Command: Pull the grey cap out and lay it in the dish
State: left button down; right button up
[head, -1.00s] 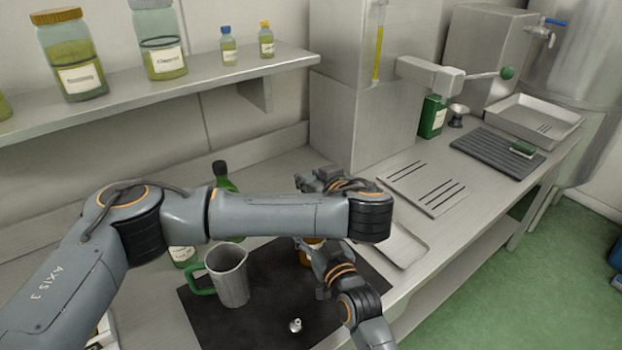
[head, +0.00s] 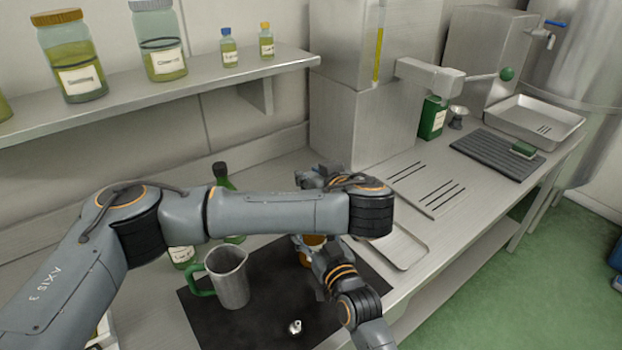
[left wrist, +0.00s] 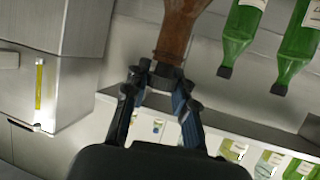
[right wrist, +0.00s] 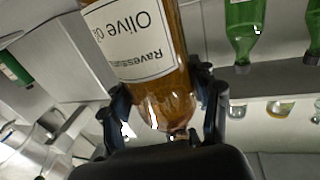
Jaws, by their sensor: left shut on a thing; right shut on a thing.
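An amber olive oil bottle (right wrist: 140,55) with a white label fills the right wrist view. My right gripper (right wrist: 165,108) is shut around its body. In the left wrist view its brown neck (left wrist: 178,35) ends at the dark grey cap (left wrist: 163,72). My left gripper (left wrist: 160,98) is shut on that cap, which appears to sit at the bottle's mouth. In the head view, the left gripper (head: 312,180) is partly behind my left arm, and the bottle (head: 312,240) is mostly hidden. A shallow metal tray (head: 404,252), possibly the dish, lies right of the dark mat.
A metal jug (head: 230,280) with a green handle and a small shiny metal piece (head: 295,327) stand on the dark mat (head: 258,318). A green bottle (head: 225,180) stands behind my left arm. A slotted metal plate (head: 425,190) lies farther right.

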aim_at(311, 175)
pick_arm(q)
jog(key=shift+r, duration=0.55)
jog(key=shift+r, duration=2)
pick_arm(e)
jog(key=o, duration=1.8)
jog(key=shift+c, duration=0.2)
jog(key=shift+s, duration=0.1)
